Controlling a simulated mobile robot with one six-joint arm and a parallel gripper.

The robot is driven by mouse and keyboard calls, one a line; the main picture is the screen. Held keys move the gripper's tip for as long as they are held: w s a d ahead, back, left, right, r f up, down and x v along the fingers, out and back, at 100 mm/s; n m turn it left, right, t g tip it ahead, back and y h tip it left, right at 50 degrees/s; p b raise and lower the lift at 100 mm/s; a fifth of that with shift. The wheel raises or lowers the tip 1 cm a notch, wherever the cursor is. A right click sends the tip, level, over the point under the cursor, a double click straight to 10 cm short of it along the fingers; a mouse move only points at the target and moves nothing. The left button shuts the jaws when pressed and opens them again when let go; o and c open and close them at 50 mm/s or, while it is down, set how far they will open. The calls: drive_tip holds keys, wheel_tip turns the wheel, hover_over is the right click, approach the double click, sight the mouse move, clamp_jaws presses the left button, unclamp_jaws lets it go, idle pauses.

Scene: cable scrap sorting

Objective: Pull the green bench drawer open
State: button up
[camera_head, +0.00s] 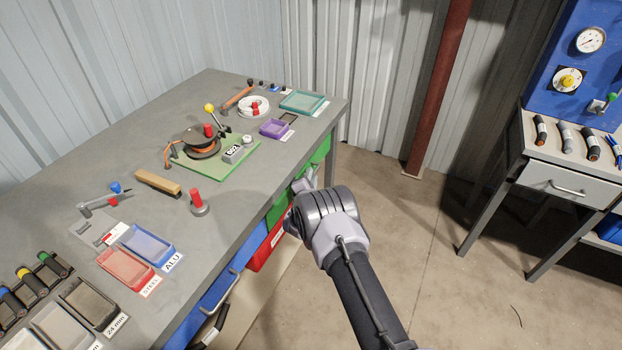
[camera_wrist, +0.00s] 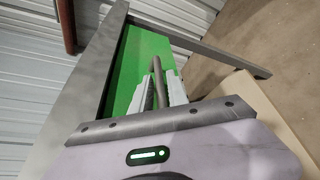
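In the wrist view my gripper's fingers (camera_wrist: 160,85) stand on either side of the drawer's grey bar handle (camera_wrist: 157,66). They are close to the bar, but I cannot tell whether they press on it. I cannot see any clear gap showing the drawer pulled out.
The bench top (camera_head: 250,185) holds trays, a cable spool and tools. A red drawer (camera_head: 262,252) and a blue drawer (camera_head: 215,295) lie nearer along the bench front. A second bench (camera_head: 570,185) stands at the right.

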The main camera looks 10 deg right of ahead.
clamp_jaws()
idle(1.3)
